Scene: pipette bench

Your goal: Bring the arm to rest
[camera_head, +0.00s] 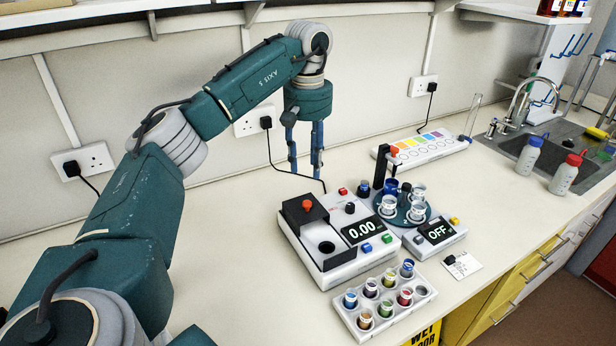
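My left arm (135,205) reaches in from the left, bends at a high elbow and hangs its gripper down near the back wall. My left gripper (305,172) points downward with its two blue fingers apart and nothing between them. It appears to be above the counter, behind the white instrument reading 0.00 (345,262), and touches nothing that I can see. My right gripper is not in view.
A rack of coloured vials (392,322) stands in front of the instrument. A round carousel with white cups (418,218) and a box reading OFF (455,248) stand right of it. A colour-patch strip (420,148) lies behind. Bottles (528,155) stand by the sink (530,140). The left counter is clear.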

